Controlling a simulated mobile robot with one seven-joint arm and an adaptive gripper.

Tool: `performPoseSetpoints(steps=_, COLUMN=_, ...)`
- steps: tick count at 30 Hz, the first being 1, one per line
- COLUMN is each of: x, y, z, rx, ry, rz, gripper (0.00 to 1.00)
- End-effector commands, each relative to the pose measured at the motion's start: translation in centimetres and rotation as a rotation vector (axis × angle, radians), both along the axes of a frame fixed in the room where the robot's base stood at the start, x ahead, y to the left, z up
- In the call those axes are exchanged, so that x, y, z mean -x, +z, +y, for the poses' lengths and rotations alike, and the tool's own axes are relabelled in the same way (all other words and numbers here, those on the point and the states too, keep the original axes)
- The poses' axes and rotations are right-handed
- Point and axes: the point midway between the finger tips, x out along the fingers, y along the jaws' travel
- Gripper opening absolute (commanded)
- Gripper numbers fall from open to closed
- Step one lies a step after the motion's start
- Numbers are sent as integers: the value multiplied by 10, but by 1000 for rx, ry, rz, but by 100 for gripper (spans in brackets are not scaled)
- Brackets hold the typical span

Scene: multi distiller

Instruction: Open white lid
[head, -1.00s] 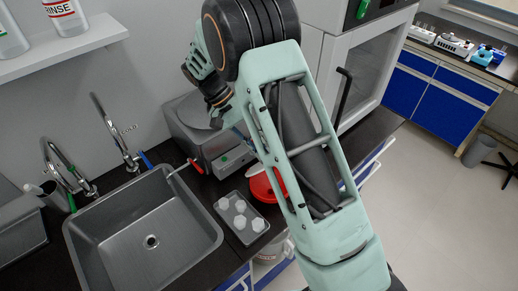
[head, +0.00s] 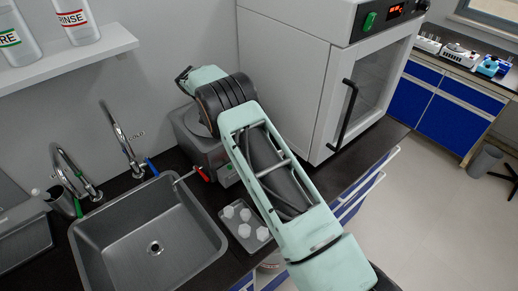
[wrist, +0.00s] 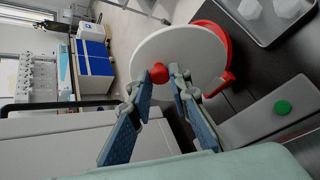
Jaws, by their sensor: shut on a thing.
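In the wrist view the white lid (wrist: 188,52) is a round disc with a red knob (wrist: 158,73) at its middle. My gripper (wrist: 162,79) has its two fingers closed on either side of the knob. A red container (wrist: 228,44) shows behind the lid along its right side. The lid sits off to the left of the red rim; I cannot tell whether they touch. In the head view my arm hides the gripper, the lid and the container.
A tray (head: 245,241) with several white pieces lies beside the sink (head: 201,262). A grey device with a green button (wrist: 283,107) stands near the lid. A white oven (head: 285,85) with a dark handle stands behind my arm.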

Motion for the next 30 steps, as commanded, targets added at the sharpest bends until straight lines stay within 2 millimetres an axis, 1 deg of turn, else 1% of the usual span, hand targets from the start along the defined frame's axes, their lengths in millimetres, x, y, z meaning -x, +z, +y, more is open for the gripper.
performPoseSetpoints(steps=16, x=-1, y=-1, z=1, rx=7, ry=0, rz=11, gripper=0)
performPoseSetpoints(steps=17, x=-1, y=-1, z=1, rx=7, ry=0, rz=11, gripper=20)
performPoseSetpoints(steps=21, x=-1, y=-1, z=1, rx=7, ry=0, rz=11, gripper=35)
performPoseSetpoints(steps=30, x=-1, y=0, z=1, rx=7, ry=0, rz=9, gripper=36)
